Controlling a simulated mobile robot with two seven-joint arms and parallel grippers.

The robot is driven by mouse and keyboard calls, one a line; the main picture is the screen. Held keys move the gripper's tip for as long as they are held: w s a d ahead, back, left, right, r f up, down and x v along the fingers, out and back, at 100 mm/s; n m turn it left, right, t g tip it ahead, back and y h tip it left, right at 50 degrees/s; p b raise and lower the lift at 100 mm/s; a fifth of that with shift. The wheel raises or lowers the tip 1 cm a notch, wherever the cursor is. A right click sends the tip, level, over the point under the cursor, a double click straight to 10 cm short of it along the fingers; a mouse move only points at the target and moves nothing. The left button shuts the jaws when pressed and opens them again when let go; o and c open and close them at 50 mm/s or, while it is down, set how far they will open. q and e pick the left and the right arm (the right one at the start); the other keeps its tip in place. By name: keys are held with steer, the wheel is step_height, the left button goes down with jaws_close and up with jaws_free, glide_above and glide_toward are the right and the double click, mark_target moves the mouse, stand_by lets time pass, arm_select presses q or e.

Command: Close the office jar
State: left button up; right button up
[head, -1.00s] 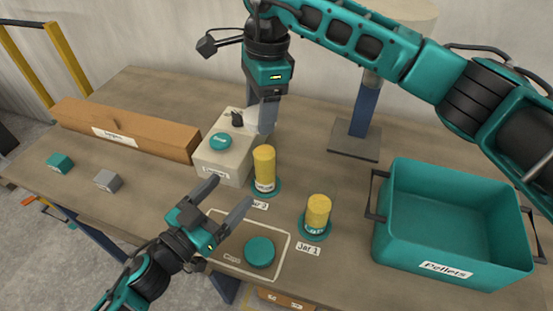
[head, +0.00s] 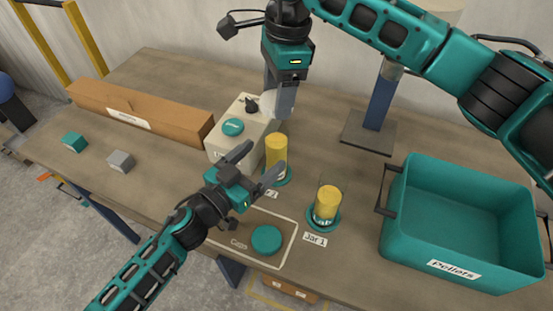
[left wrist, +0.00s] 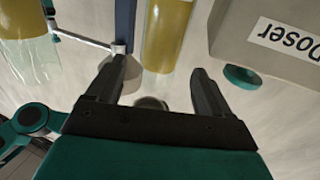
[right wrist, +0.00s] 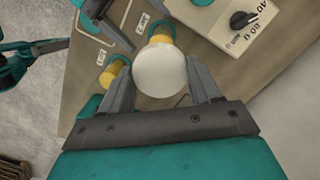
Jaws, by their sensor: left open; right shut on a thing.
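Two jars with yellow contents stand on teal round bases: Jar 1 (head: 327,203) and, farther back, a second jar (head: 276,151) whose label is partly hidden. A teal cap (head: 267,240) lies in the outlined Caps area. My left gripper (head: 258,165) is open and empty, in front of the second jar; in the left wrist view a yellow jar (left wrist: 166,35) shows beyond and between its fingers. My right gripper (head: 278,100) is above and behind the second jar, shut on a white round object (right wrist: 160,68) that hides part of a jar below.
A pale box (head: 224,150) with a dark knob and teal disc stands left of the second jar. A long brown box (head: 140,112) lies farther left. The teal Pellets bin (head: 455,262) fills the right. A post stand (head: 367,135) is behind. Two small blocks lie left.

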mark_target(269, 151)
arm_select(q)
steer(key=x, duration=0.6)
steer(key=shift+s, duration=0.1)
jaws_close()
arm_select(e)
steer(key=shift+f, duration=2.5)
